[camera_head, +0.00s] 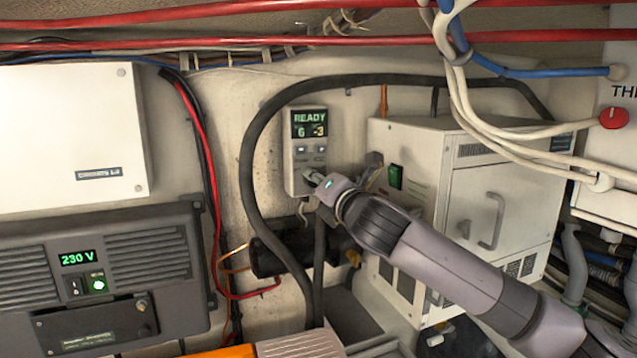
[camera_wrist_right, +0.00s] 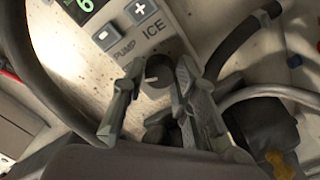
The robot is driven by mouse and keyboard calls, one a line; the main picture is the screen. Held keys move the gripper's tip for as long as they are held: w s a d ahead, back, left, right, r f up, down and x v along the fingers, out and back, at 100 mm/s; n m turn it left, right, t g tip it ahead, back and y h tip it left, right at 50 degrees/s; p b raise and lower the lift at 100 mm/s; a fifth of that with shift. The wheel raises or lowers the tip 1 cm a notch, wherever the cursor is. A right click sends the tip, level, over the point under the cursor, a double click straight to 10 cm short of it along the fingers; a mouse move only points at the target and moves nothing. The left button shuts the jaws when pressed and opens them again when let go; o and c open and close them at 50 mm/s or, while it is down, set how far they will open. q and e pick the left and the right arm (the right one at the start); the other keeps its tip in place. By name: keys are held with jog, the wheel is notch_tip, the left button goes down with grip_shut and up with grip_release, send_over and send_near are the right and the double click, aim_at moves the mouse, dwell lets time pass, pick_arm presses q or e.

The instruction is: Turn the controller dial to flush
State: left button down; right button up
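The controller (camera_head: 304,128) is a pale upright box on the back wall with a green display reading "READY", "6" and "-3". Its dark round dial (camera_wrist_right: 157,72) has a white pointer mark and sits below the "PUMP" and "ICE" labels in the right wrist view. My right gripper (camera_wrist_right: 160,76) is at the dial with one finger on each side of it. The fingers are apart, and I cannot tell whether either touches the dial. In the head view the right gripper (camera_head: 315,180) covers the controller's lower part. The left gripper is out of view.
A black hose (camera_head: 248,150) loops around the controller. A white unit with a handle (camera_head: 490,220) stands to the right, and a dark inverter (camera_head: 100,275) showing "230 V" is at lower left. Red and white cables cross above. A dark cylinder (camera_head: 280,255) is below the controller.

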grip_shut()
jog(key=m+b, duration=0.1)
jog(key=m, duration=1.3)
jog(key=f+m+b, duration=0.1)
jog(key=m, duration=0.6)
jog(key=shift+a+b, duration=0.1)
jog(key=shift+b, duration=0.25)
jog(key=m, duration=0.5)
jog(key=shift+m, duration=0.4)
